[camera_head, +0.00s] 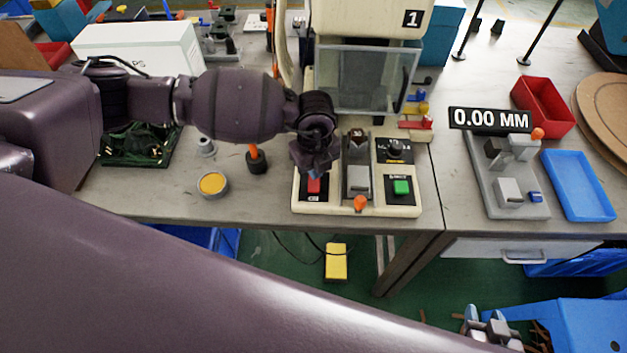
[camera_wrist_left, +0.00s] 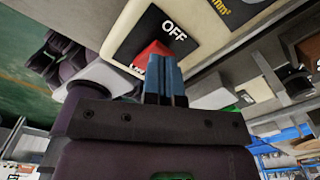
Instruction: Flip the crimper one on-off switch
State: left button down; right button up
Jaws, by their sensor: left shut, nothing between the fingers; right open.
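Crimper one (camera_head: 375,22) is a cream machine marked "1" at the back centre, with a cream control base (camera_head: 428,195) in front. Its red switch (camera_head: 314,186) sits on a black plate at the base's left. In the left wrist view the red switch (camera_wrist_left: 150,54) is beside the word OFF. My left gripper (camera_head: 318,174) is shut and empty, right at the switch. Its blue fingertips (camera_wrist_left: 165,72) partly cover the switch in the wrist view; I cannot tell whether they touch it. My right gripper (camera_head: 487,318) is open and empty, low at the right.
A green button (camera_head: 401,187) and an orange-knobbed lever (camera_head: 360,203) are right of the red switch. A yellow-topped round part (camera_head: 213,184) and an orange-handled tool (camera_head: 254,155) stand left. A red bin (camera_head: 543,107) and blue tray (camera_head: 578,186) lie on the right table.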

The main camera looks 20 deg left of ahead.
pick_arm(q)
jog(key=shift+f, duration=0.1)
pick_arm(e)
jog(key=shift+s+f, duration=0.1)
pick_arm(q)
jog(key=shift+f, duration=0.25)
pick_arm(e)
jog(key=shift+s+f, duration=0.45)
jog(key=shift+s, duration=0.05)
pick_arm(q)
jog(key=shift+f, duration=0.45)
pick_arm(e)
jog(key=shift+w+r, duration=0.1)
jog(key=shift+w, duration=0.35)
pick_arm(q)
jog(key=shift+r, duration=0.1)
jog(key=shift+r+p, duration=0.8)
jog(key=shift+r, duration=0.5)
jog(key=shift+r+p, duration=1.75)
jog(key=shift+r, duration=0.45)
pick_arm(e)
notch_tip(320, 180, up, 7)
jog(key=w, duration=0.1)
